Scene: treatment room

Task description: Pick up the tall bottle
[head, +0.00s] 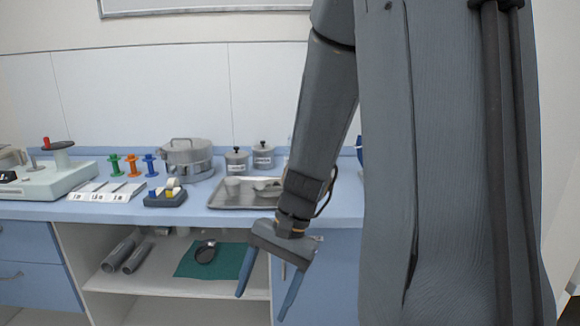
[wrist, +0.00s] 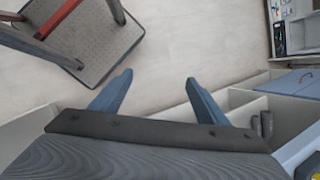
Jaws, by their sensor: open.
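I cannot make out a tall bottle in either view; part of the counter is hidden behind my arm. My gripper (head: 261,304) hangs in front of the counter's lower cabinets, pointing down, with its two blue fingers apart and nothing between them. The wrist view also shows my gripper (wrist: 159,78) open and empty above the pale floor (wrist: 185,35).
The blue counter (head: 225,219) holds a metal tray (head: 222,207) with small dishes, lidded jars (head: 236,160), a steel pot (head: 187,158) and colored spools (head: 132,165). The open shelf (head: 160,281) below holds grey tubes (head: 122,251) and a green cloth (head: 225,266).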

